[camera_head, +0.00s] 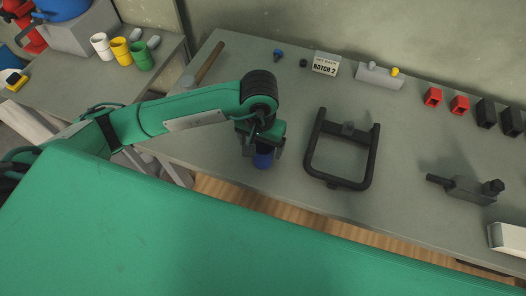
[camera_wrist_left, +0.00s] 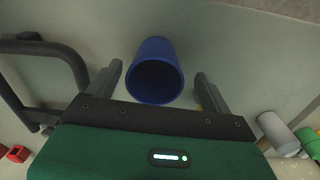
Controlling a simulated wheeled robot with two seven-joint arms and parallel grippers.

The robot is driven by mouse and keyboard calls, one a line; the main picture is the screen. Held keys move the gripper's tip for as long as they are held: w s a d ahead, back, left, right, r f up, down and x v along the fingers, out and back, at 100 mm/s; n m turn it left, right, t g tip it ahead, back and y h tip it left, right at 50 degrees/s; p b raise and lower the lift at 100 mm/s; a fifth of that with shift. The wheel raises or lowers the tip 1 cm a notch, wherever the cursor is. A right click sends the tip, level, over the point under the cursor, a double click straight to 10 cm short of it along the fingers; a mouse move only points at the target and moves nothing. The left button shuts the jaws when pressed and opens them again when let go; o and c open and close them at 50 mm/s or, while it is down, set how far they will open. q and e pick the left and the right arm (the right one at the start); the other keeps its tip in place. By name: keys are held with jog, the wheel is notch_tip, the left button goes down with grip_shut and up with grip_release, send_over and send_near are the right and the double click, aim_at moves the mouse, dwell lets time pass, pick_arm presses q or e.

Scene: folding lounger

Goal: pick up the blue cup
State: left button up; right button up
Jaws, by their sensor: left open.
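The blue cup (camera_head: 262,160) stands on the grey worktable near its front edge, partly hidden under my left gripper (camera_head: 262,148) in the head view. In the left wrist view the blue cup (camera_wrist_left: 155,72) shows its round open mouth, between the two dark fingers of my left gripper (camera_wrist_left: 158,85). The fingers are open, one on each side of the cup, with a visible gap to it on both sides. My right gripper is not in view.
A black frame (camera_head: 310,165) stands close to the right of the cup. A hammer (camera_head: 203,65), a Botch 2 sign (camera_head: 326,63) and red blocks (camera_head: 432,97) lie farther back. White, yellow and green cups (camera_head: 140,57) stand on the left bench.

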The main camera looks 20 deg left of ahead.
aim_at(263, 153)
pick_arm(q)
jog(key=shift+d+f+p, duration=0.1)
jog(key=shift+f+p, duration=0.2)
jog(key=f, duration=0.1)
jog(key=f+p, duration=0.1)
jog(key=f, duration=0.1)
jog(key=shift+w+d, duration=0.15)
jog(key=shift+d, duration=0.05)
jog(key=shift+f, duration=0.65)
jog(key=c, duration=1.1)
